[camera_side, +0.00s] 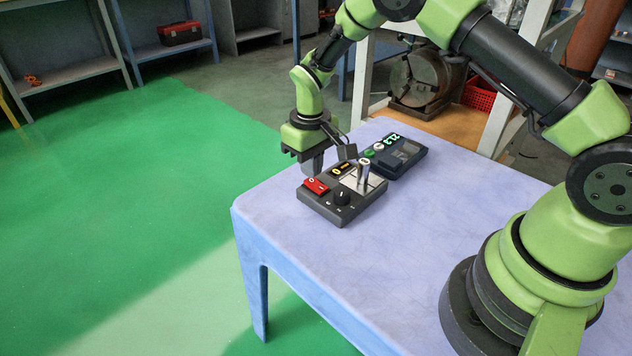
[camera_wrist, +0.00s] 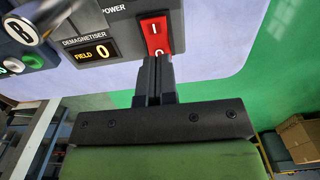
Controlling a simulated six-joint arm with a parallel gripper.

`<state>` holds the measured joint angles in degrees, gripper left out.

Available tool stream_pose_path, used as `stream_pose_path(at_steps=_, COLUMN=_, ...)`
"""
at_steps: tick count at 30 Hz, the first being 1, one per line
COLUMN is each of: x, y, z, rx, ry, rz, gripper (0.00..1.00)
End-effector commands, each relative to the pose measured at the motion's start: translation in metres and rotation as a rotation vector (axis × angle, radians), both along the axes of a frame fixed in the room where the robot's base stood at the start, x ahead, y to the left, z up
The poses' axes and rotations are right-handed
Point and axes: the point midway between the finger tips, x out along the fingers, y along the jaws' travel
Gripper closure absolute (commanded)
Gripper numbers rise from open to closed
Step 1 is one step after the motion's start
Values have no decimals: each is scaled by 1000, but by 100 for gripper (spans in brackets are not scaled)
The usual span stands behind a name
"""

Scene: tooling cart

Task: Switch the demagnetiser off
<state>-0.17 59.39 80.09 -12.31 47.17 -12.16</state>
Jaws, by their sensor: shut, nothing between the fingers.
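The demagnetiser (camera_side: 335,211) is a dark box on the table, with a black knob (camera_side: 342,198) and a lit yellow display (camera_wrist: 91,53) reading FIELD 0. Its red rocker switch (camera_side: 316,187), marked I and O, also shows in the wrist view (camera_wrist: 154,33) beneath the word POWER. My gripper (camera_wrist: 154,62) is shut and empty, pointing down. Its fingertips are at the O end of the switch and partly cover that mark. I cannot tell whether they touch it. In the side view my gripper (camera_side: 312,168) is just behind the switch.
A metal cylinder (camera_side: 363,171) stands on the demagnetiser's bright plate. A second dark device (camera_side: 408,158) with green digits and buttons is behind it. The table (camera_side: 290,245) is clear in front and to the left. A chuck (camera_side: 415,80) stands beyond the table.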

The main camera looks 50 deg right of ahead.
Motion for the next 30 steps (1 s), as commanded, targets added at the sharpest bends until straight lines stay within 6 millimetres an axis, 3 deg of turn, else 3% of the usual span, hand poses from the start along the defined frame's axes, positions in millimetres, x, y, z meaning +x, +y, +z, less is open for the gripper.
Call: stream_pose_path(at_steps=30, x=0, y=0, z=-15, rx=0, ry=-1, rz=0, gripper=100)
